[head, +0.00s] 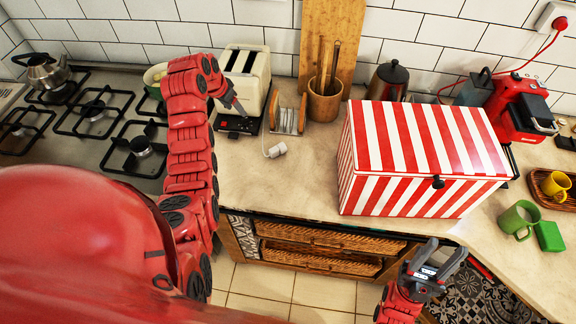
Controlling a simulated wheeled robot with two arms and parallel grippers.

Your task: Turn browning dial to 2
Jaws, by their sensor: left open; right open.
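A cream toaster (249,68) with two dark slots stands against the back wall, right of the stove. Its dark control panel (237,124) faces the counter's front edge, and a small red spot shows on it. The browning dial and its setting are too small to make out. My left gripper (238,104) is just above the panel, close to the toaster's front; whether it touches is unclear. It is open, and the arm partly hides the toaster's left side. My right gripper (434,262) is open and empty in front of the counter's edge, far from the toaster.
A gas stove (95,115) with a kettle (44,72) is at left. A metal rack (287,118) and a wooden utensil pot (324,99) stand right of the toaster. A striped red-white box (420,150) fills the middle right. The counter before the toaster is mostly clear.

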